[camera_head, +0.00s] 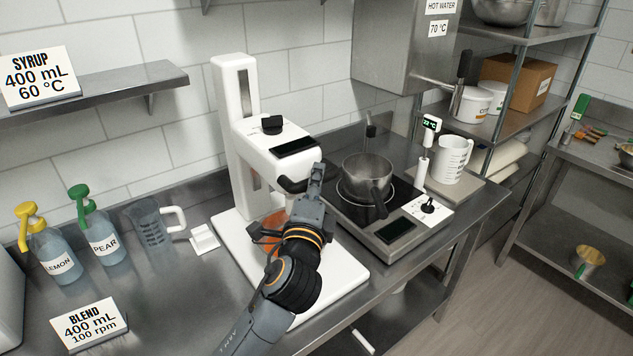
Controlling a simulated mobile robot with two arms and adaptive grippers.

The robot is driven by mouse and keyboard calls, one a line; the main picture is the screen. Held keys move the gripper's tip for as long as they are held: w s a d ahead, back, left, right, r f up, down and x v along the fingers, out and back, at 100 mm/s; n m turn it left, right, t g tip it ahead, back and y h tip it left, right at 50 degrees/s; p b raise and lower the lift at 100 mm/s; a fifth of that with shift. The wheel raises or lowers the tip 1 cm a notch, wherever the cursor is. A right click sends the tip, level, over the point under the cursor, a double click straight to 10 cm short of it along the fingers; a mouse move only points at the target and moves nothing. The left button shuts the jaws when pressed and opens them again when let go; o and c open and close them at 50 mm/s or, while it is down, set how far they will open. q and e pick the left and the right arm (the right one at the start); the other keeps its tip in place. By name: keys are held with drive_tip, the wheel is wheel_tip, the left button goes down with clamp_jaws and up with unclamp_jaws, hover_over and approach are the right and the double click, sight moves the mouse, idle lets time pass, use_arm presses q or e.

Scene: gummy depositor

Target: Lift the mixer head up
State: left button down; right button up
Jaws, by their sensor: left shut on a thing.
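The white mixer head (273,142) sits on a white column (236,100) in the middle of the counter. It has a black knob and a dark display on top, and a black handle (292,185) at its front. My left gripper (308,186) is at the front of the head, shut on the black handle; my own arm hides part of the grip. Below the head, an orange-tinted bowl (268,229) is partly hidden behind my arm on the white mixer base (342,272). My right gripper is not in view.
A steel pot (367,178) on a hot plate (402,238) stands close to the right. A measuring jug (452,160) is farther right. A blue-grey jug (152,222), lemon (53,252) and pear (103,240) bottles stand left. A shelf (110,92) juts from the wall.

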sight(316, 150)
use_arm(q)
wheel_tip(316, 150, up, 7)
drive_tip(key=p, duration=0.4)
drive_tip(key=shift+f+p, duration=0.15)
drive_tip(key=shift+p, duration=0.25)
drive_tip(key=c, duration=1.2)
unclamp_jaws()
drive_tip(key=shift+f, duration=0.1)
drive_tip(key=shift+s+a+f, duration=0.1)
drive_tip(key=shift+s+f, duration=0.05)
drive_tip(key=shift+s, duration=0.25)
drive_tip(key=v, duration=1.1)
drive_tip(key=shift+s, duration=0.1)
